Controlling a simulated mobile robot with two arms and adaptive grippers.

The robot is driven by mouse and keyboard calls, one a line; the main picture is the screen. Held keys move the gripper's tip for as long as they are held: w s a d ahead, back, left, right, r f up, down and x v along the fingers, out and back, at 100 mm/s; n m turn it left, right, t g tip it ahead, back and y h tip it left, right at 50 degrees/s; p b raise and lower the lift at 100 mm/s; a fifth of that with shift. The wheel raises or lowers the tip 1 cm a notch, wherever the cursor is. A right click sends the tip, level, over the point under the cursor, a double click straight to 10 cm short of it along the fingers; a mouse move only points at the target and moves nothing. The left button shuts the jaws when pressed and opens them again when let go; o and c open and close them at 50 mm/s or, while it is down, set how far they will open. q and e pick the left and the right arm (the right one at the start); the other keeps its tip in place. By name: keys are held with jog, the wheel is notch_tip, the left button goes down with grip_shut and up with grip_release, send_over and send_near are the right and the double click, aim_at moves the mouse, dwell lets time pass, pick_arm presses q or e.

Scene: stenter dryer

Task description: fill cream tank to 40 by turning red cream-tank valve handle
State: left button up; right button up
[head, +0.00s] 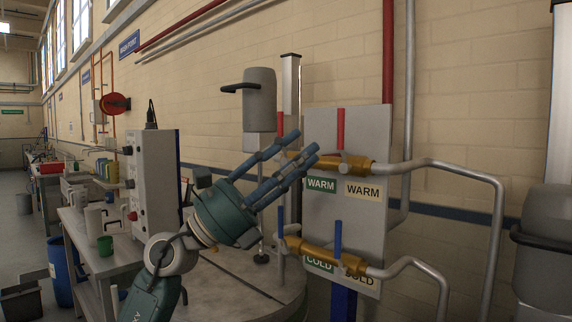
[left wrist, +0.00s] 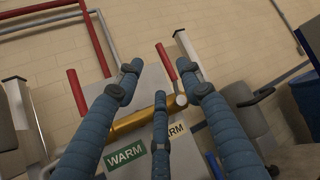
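A brass WARM valve pipe (head: 362,172) runs across a grey wall panel. One red handle (head: 340,128) stands upright on it. A second red handle (head: 281,125) stands to its left, partly behind my fingers. My left gripper (head: 300,160) is open, its blue fingers spread in front of the valve's left part. In the left wrist view my gripper (left wrist: 155,85) frames the brass pipe (left wrist: 130,125). There, one red handle (left wrist: 165,60) shows between two fingers and the other (left wrist: 75,87) is near the left finger. I cannot tell whether any finger touches them. My right gripper is out of view.
Blue handles (head: 338,236) stand on the COLD pipe below. Grey canisters (head: 260,100) hang on both sides of the panel. Bent pipes (head: 497,230) leave to the right. A control box (head: 153,180) and a table with jugs stand left; the aisle is far left.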

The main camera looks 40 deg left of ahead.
pick_arm(q)
jog(key=shift+v, duration=1.4)
jog(key=shift+c, duration=0.3)
